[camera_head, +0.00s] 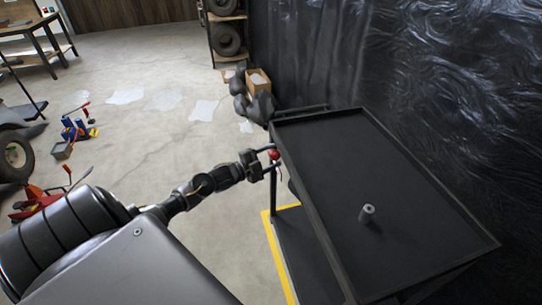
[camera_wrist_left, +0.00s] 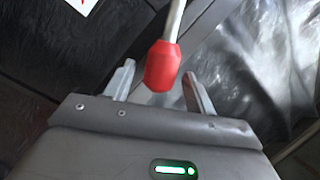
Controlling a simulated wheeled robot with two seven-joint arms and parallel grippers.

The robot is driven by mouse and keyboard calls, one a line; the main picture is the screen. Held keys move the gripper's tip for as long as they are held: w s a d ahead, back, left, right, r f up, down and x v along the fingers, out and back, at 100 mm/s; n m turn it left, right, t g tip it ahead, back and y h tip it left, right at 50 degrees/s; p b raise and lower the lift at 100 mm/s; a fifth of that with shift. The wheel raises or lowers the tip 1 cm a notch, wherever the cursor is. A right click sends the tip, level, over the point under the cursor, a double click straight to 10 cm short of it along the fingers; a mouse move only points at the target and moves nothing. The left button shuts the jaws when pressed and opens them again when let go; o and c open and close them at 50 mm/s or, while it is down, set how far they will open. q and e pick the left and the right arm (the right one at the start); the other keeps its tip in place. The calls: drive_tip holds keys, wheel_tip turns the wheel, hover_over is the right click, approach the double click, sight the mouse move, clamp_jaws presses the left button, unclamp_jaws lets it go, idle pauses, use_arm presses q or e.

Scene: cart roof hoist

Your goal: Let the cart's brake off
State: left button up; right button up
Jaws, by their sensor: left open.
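The black cart (camera_head: 320,125) stands at the right, with a flat rimmed top. The brake lever's red knob (camera_head: 274,155) is at the cart's left side, near its far corner. In the left wrist view the red knob (camera_wrist_left: 163,66) sits on a metal rod (camera_wrist_left: 175,20). My left gripper (camera_head: 272,161) reaches in from the left, at the knob. In the left wrist view the left gripper (camera_wrist_left: 158,88) is open, with its two fingers on either side of the knob and gaps visible. My right gripper is not in view.
A small grey cylinder (camera_head: 367,213) stands on the cart top. Yellow floor tape (camera_head: 272,250) runs beside the cart. Black bags (camera_head: 258,107) and a cardboard box (camera_head: 257,81) lie beyond it. Dark plastic sheeting (camera_head: 400,60) hangs at the right. The floor at left-centre is mostly clear.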

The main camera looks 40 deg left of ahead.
use_arm(q)
drive_tip(key=shift+w+d, duration=0.1)
drive_tip(key=shift+w, duration=0.1)
clamp_jaws()
idle(0.3)
drive_tip(key=shift+r, duration=0.1)
